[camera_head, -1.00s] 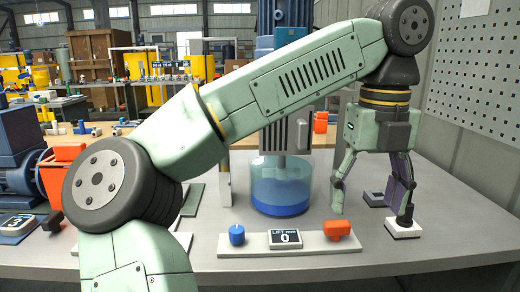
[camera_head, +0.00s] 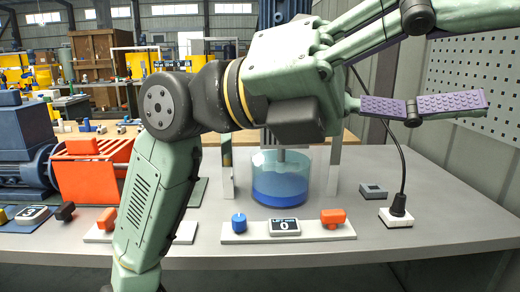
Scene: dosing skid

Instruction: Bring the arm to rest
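My arm is folded up close to the camera, with its green links and dark joints crossing the middle of the view. My gripper (camera_head: 492,55) points to the right, high above the bench. Its two fingers are spread wide apart with nothing between them, so it is open and empty. The tip of the upper finger is cut off by the picture's edge. The lower finger shows a purple ridged pad. The bench (camera_head: 385,262) lies below, and the gripper does not touch it.
A black plug (camera_head: 398,207) with a cord stands in a white socket block (camera_head: 397,219). A tank with blue liquid (camera_head: 279,190) stands behind a panel with a blue knob (camera_head: 239,222), a display (camera_head: 284,227) and an orange handle (camera_head: 333,216). A pegboard (camera_head: 470,80) is at right.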

